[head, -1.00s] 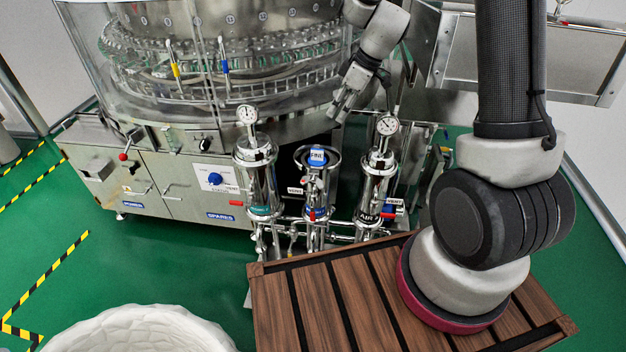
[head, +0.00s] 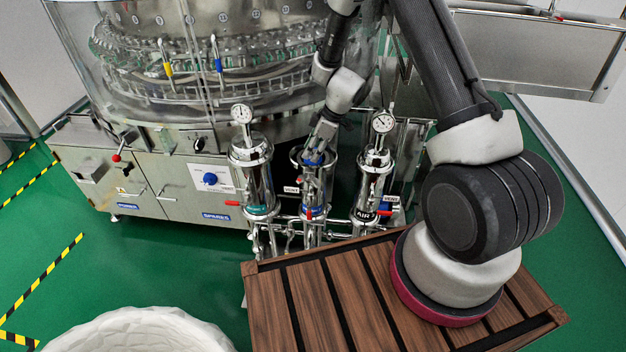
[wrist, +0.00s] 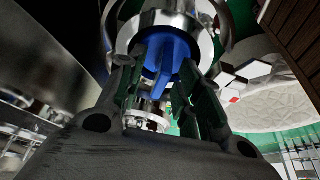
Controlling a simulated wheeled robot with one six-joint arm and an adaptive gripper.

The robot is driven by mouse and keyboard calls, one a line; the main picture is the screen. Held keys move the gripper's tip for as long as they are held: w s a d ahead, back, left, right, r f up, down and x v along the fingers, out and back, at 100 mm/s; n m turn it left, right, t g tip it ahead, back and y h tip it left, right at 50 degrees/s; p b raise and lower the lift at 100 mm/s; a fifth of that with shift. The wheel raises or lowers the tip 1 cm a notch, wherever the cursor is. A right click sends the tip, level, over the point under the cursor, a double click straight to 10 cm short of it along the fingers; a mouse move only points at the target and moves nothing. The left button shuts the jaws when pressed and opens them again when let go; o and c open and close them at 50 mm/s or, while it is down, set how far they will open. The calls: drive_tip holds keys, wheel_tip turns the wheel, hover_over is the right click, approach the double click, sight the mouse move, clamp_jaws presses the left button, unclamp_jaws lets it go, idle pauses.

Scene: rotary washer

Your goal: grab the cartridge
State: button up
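The cartridge shows as a blue top piece (head: 313,160) with a raised fin, seated in the open middle steel housing (head: 317,192). In the wrist view the blue piece (wrist: 167,52) sits inside the round metal rim, with its fin toward me. My gripper (head: 318,150) is at the mouth of this housing, pointing down. In the wrist view my gripper (wrist: 156,68) is open, with one finger on each side of the blue fin and gaps left between. The body of the cartridge is hidden inside the housing.
Steel filter housings with gauges stand close on the left (head: 254,180) and right (head: 374,180) of the middle one. The rotary washer (head: 190,90) is behind them. A slatted wooden surface (head: 355,290) is in front, and a white textured object (head: 140,332) is at the lower left.

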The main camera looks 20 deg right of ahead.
clamp_jaws()
idle(0.4)
